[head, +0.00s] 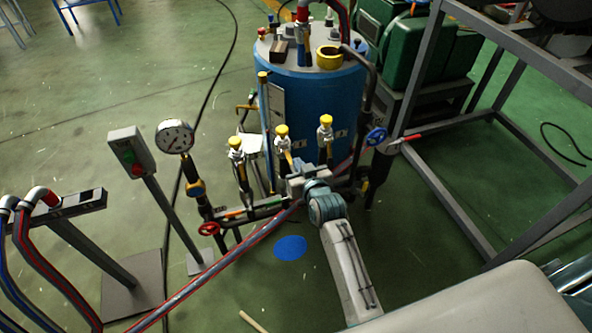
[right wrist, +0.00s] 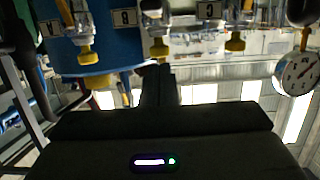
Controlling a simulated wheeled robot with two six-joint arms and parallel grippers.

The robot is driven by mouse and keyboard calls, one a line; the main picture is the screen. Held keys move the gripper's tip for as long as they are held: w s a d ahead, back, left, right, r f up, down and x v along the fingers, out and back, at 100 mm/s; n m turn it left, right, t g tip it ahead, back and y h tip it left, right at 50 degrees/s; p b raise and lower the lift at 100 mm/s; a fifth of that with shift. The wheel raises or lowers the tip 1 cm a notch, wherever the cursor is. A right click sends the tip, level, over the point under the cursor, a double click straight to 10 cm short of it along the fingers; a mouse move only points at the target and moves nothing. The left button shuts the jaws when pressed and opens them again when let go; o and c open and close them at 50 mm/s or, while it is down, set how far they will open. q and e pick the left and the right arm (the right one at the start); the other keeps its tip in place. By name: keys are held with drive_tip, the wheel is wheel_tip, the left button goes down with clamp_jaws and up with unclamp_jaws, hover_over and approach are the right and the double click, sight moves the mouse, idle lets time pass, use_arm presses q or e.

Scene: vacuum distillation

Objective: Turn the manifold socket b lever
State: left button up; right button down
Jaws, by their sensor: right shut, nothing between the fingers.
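The manifold carries three socket fittings with yellow caps in front of a blue tank. In the head view they are the left fitting (head: 235,146), the middle fitting (head: 282,133) and the right fitting (head: 325,123). A yellow lever (head: 287,157) slants down from the middle one. My right gripper (head: 293,172) is shut and empty, just below this lever. In the right wrist view, which appears upside down, its closed fingers (right wrist: 158,82) point at the middle yellow part (right wrist: 158,48), close to a plate marked B (right wrist: 125,17). I cannot tell whether they touch. My left gripper is out of view.
A red-and-blue hose (head: 230,248) crosses below my right gripper. A grey frame (head: 455,205) stands at right.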

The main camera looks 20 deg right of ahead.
sight(291, 163)
drive_tip(key=shift+x, duration=1.1)
wheel_tip(291, 163, down, 3)
drive_tip(key=shift+r, duration=0.1)
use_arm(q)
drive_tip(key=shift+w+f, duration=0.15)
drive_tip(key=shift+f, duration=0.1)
use_arm(e)
drive_tip(key=shift+f, duration=0.7)
